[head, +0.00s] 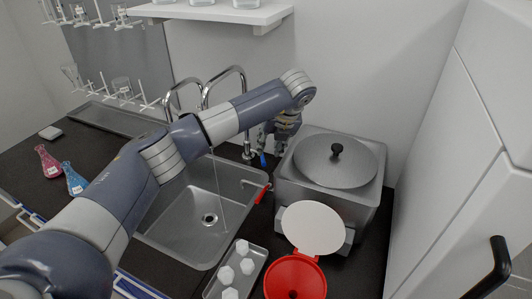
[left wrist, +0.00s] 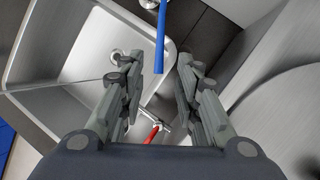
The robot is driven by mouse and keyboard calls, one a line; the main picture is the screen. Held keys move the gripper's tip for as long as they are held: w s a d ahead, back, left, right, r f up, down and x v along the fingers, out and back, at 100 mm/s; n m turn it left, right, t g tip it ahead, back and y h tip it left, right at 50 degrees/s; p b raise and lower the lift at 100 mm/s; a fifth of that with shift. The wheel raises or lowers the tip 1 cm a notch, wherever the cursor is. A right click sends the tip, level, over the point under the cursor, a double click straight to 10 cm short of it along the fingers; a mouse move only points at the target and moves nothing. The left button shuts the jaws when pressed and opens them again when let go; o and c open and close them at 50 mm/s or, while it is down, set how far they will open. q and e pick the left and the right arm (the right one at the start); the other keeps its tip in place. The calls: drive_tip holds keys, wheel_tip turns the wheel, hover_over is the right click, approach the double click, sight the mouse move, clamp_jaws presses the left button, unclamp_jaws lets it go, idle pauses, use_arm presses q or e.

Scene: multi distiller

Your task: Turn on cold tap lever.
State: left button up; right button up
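The blue tap lever (head: 262,160), likely the cold one, sits at the back right of the sink (head: 182,213). In the left wrist view the blue lever (left wrist: 161,35) appears as a straight bar just beyond the fingertips. My left gripper (head: 275,138) is just above and beside it, pointing down. Its fingers (left wrist: 173,68) are apart with nothing between them; contact with the lever cannot be told. A red lever (head: 263,193) sticks out nearer the front; it also shows in the left wrist view (left wrist: 153,133). My right gripper is not in view.
A metal lidded boiler (head: 328,192) stands close right of the gripper. Curved taps (head: 236,72) rise behind my left arm. A thin stream (head: 219,190) falls into the sink. A tray with white pieces (head: 218,286) and a red funnel-like piece (head: 296,264) are in front.

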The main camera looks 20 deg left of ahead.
use_arm(q)
drive_tip(key=v, duration=0.5)
drive_tip(key=shift+f, duration=0.1)
idle(0.3)
